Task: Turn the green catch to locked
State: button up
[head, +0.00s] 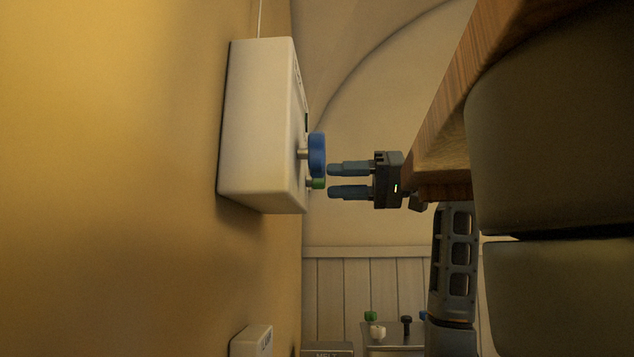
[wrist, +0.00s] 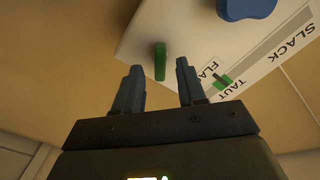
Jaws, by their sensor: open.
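The green catch (head: 319,183) sticks out from the lower front of a white box (head: 262,125) on the wall. In the wrist view the green catch (wrist: 160,62) is a narrow upright bar just beyond and between my fingertips. My gripper (head: 332,180) is open and empty, facing the box a short way off, level with the catch. It also shows in the wrist view (wrist: 158,75). A blue knob (head: 317,155) sits just above the catch, and it also shows in the wrist view (wrist: 245,8). No locked marking is readable.
A scale with "SLACK" and "TAUT" and a green mark (wrist: 224,82) is on the box face. A wooden edge (head: 455,110) hangs close to my gripper. A smaller white box (head: 252,341) and a stand (head: 393,337) with several knobs are below.

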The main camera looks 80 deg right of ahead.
jog(key=shift+w+a, duration=0.15)
jog(key=shift+w, duration=1.05)
jog(key=shift+c, duration=0.4)
grip_shut()
jog(key=shift+m+p, duration=0.65)
jog(key=shift+m, duration=0.55)
jog(key=shift+o, duration=0.4)
grip_release()
jog(key=shift+s, duration=0.1)
